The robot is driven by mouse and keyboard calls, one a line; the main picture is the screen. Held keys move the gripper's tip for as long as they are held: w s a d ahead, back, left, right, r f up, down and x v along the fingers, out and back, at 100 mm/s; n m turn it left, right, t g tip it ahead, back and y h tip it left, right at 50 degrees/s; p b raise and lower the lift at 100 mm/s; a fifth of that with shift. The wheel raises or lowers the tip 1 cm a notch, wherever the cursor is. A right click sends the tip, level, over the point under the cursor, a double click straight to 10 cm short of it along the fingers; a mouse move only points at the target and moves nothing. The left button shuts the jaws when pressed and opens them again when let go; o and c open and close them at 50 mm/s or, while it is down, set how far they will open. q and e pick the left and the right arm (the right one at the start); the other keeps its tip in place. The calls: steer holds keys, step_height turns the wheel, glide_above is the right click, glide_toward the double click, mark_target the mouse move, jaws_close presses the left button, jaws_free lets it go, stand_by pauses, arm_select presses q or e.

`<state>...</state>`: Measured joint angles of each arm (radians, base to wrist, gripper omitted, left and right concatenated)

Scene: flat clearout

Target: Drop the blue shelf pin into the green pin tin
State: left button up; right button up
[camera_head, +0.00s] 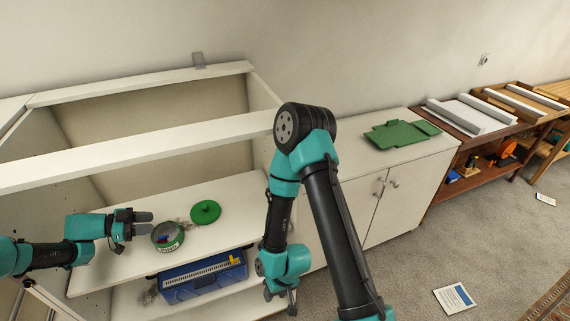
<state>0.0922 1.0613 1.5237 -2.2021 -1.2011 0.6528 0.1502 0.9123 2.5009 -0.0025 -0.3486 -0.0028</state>
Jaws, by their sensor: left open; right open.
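A round green pin tin (167,237) stands open on the cabinet's white shelf, with small coloured bits inside that are too small to tell apart. I cannot clearly make out the blue shelf pin. A round green lid (205,212) lies on the shelf to the right of the tin. My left gripper (149,222) is open, just left of and behind the tin, with nothing seen between its fingers. My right gripper (281,298) hangs low in front of the cabinet, pointing down, open and apart from the tin.
A blue case (203,279) with a yellow piece on it sits below the shelf. A white rail (135,150) crosses above the shelf. A closed white cabinet (385,195) with a green flat item (401,134) stands right. A booklet (454,298) lies on the carpet.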

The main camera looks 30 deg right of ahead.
arm_select(q)
steer(key=s+d+r, duration=0.1)
steer(key=s+r, duration=0.3)
steer(key=s, duration=1.2)
steer(key=shift+r, duration=0.15)
stand_by(0.5)
steer(key=w+a+f+n+t+y, duration=0.1)
steer(key=a+f+n+t+y, duration=0.4)
steer(key=a+f+n+t, duration=0.65)
steer(key=s+a+f+n+g+y, duration=0.1)
steer(key=s+a+f+n+g, duration=0.1)
steer(key=s, duration=0.4)
steer(key=s+a+f+n+g+y, duration=0.2)
steer(key=s+a+f+n+g, duration=0.1)
steer(key=s+f+n, duration=0.2)
steer(key=s+a+f+n+g+y, duration=0.2)
steer(key=s+f+n, duration=0.2)
steer(key=s, duration=0.3)
steer(key=shift+s+a+f+g, duration=0.3)
steer(key=shift+s+g, duration=0.05)
steer(key=shift+s, duration=0.05)
